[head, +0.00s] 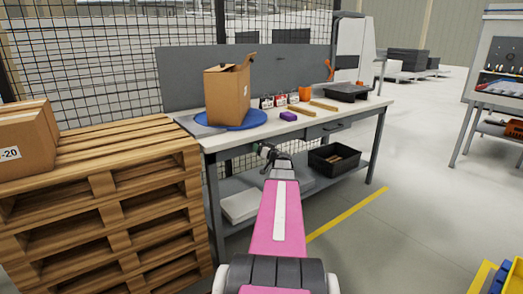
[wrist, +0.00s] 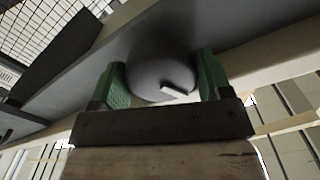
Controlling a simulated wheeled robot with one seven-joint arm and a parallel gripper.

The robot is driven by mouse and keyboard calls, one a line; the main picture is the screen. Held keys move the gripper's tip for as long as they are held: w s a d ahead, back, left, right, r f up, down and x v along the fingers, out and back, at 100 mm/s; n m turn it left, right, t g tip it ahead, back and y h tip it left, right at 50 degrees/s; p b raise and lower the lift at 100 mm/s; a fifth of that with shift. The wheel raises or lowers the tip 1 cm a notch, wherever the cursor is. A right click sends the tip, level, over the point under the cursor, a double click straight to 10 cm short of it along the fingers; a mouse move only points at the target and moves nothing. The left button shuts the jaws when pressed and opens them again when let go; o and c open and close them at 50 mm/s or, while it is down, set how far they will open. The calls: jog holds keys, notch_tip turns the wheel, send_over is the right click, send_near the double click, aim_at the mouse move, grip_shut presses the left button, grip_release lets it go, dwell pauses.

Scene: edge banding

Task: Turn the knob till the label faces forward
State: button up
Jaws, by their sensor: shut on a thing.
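The knob (wrist: 150,62) is a dark grey round piece under the workbench edge in the wrist view, with a small white bar (wrist: 178,91) on its face, slightly tilted. My gripper (wrist: 162,72) has its green fingers on both sides of the knob and is shut on it. In the head view my gripper (head: 268,153) is at the bench's front edge and the knob cannot be made out. A cardboard box (head: 226,97) with open flaps stands on a blue turntable (head: 247,119). I cannot make out a label on its visible sides.
A black bin (head: 334,159) sits on the lower shelf. Stacked pallets (head: 110,190) stand close on the left.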

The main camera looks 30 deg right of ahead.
jog(key=shift+m, duration=0.8)
jog(key=o, duration=0.9)
jog(key=s, duration=1.1)
jog(key=shift+d, duration=0.4)
jog(key=shift+w, duration=0.1)
